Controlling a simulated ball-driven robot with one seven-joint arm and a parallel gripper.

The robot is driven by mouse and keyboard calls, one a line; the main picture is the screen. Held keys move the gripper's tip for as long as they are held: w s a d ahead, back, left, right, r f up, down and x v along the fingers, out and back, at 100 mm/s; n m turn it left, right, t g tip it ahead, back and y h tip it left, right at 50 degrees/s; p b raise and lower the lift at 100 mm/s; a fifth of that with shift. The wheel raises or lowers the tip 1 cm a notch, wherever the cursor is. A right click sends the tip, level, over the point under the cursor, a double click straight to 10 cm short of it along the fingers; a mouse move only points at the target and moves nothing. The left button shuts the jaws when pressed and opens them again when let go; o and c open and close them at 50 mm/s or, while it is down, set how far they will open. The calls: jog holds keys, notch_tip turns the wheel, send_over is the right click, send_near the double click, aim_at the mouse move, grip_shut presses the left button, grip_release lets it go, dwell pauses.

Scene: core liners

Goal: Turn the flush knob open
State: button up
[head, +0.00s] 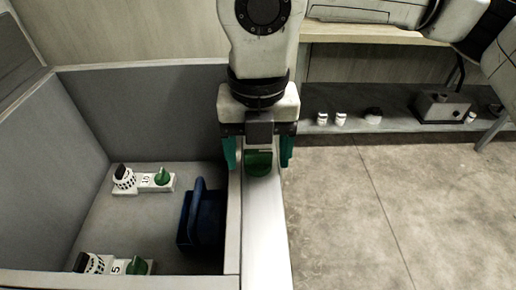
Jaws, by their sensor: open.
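A green round knob (259,166) sits on the pale ledge (262,240) that runs along the right wall of the grey bin. My gripper (258,160) points down over this knob with its two teal fingers apart, one on each side. The gripper body hides the knob's far part. I cannot tell whether the fingers touch it, nor how far it is turned. No label shows on it. Two more green knobs are inside the bin, one on a plate marked 10 (146,181) and one on a plate marked 5 (115,267).
The grey bin (155,110) has high walls. A dark blue block with a handle (203,218) stands inside it near the right wall. A low shelf (390,105) at the back right holds small white jars and a dark device (440,106). The concrete floor at right is clear.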

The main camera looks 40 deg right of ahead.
jog(key=shift+c, duration=0.2)
jog(key=c, duration=1)
jog(key=shift+n+b, duration=0.3)
jog(key=n+b, duration=0.2)
jog(key=n, duration=0.1)
jog(key=shift+f+n, duration=0.1)
jog(key=shift+n, duration=0.2)
jog(key=n+b, duration=0.1)
jog(key=n, duration=0.3)
jog(key=shift+n+b, duration=0.3)
jog(key=n, duration=0.4)
jog(key=shift+n+b, duration=0.3)
jog(key=shift+n, duration=2.2)
jog(key=shift+r, duration=0.2)
